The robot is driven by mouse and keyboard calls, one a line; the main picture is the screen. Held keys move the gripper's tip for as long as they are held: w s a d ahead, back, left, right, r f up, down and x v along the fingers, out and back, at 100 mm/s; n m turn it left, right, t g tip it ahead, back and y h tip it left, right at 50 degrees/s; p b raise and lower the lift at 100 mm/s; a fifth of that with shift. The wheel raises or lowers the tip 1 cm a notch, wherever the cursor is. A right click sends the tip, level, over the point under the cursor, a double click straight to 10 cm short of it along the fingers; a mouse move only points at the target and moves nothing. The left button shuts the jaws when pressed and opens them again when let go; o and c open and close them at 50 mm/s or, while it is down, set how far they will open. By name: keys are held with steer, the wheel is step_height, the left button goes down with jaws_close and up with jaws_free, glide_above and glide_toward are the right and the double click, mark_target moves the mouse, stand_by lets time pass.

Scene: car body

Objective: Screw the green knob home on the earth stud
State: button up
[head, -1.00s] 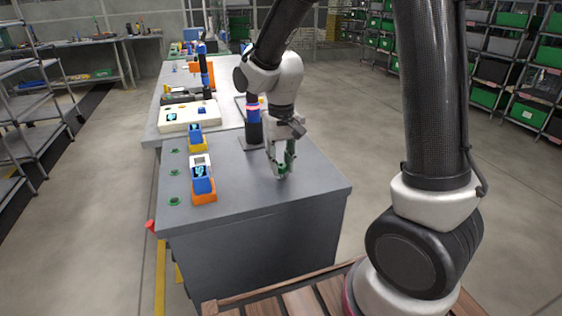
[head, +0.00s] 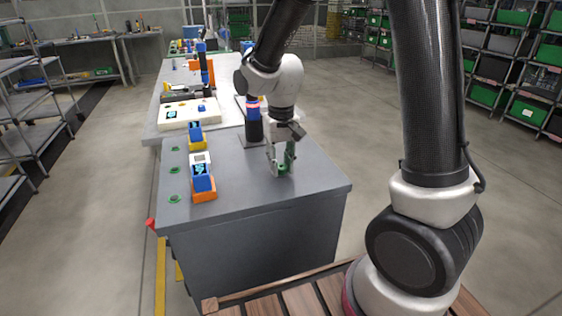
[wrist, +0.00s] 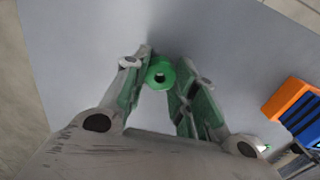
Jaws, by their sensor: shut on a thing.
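The green knob (wrist: 161,73) is a round green piece with a dark central hole, seen from above between my fingertips in the wrist view. My gripper (wrist: 158,76) is shut on it, one finger on each side. In the head view my gripper (head: 281,170) points down at the grey bench top, close to its surface toward the right front. The knob is small there and partly covered by the fingers. I cannot make out the earth stud; any stud under the knob is hidden. I cannot tell whether the knob touches the bench.
Several small green round pieces, one at the front (head: 174,198), line the left of the grey bench top (head: 245,195). An orange-based blue device (head: 203,187) and a yellow-based one (head: 195,138) stand right of them. A dark post (head: 254,128) stands behind my gripper.

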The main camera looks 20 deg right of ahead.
steer(key=shift+f, duration=0.15)
steer(key=o, duration=0.9)
steer(key=shift+c, duration=1.2)
steer(key=n, duration=0.5)
steer(key=shift+n, duration=0.5)
